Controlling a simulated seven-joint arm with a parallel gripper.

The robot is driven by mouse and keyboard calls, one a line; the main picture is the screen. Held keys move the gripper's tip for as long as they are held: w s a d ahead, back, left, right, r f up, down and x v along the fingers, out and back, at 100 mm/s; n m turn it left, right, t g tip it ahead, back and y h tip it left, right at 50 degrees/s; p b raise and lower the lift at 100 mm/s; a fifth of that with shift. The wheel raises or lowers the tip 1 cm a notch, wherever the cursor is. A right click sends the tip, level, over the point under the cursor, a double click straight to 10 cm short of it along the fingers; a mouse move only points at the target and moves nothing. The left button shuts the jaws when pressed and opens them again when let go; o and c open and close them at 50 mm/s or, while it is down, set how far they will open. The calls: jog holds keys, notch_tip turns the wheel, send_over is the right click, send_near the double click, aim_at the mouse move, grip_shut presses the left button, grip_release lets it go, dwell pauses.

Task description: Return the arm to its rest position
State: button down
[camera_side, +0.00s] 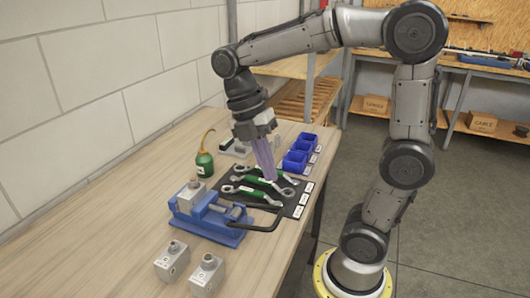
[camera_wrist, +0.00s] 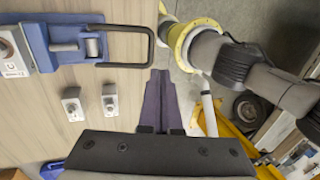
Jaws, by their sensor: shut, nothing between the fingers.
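My gripper (camera_side: 268,176) hangs from the bent arm above the dark tool mat (camera_side: 290,210) in the side view. Its purple fingers are together with nothing between them. The fingers also show closed in the wrist view (camera_wrist: 160,80). Several wrenches (camera_side: 262,194) lie on the mat below and around the fingertips. From the side view I cannot tell the exact gap between fingertips and wrenches.
A blue vise (camera_side: 222,225) holds a grey block (camera_side: 190,195). Two grey blocks (camera_side: 171,262) (camera_side: 207,275) stand at the front. A green oil can (camera_side: 204,160) and blue bins (camera_side: 300,150) stand farther back. The wall is at left.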

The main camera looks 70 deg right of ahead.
notch_tip(320, 180, up, 5)
jog(key=s+t, duration=0.1)
jog(key=s, duration=0.2)
notch_tip(320, 180, down, 6)
jog(key=s+a+m+t, duration=0.2)
jog(key=m+t, duration=0.6)
jog(key=m, duration=1)
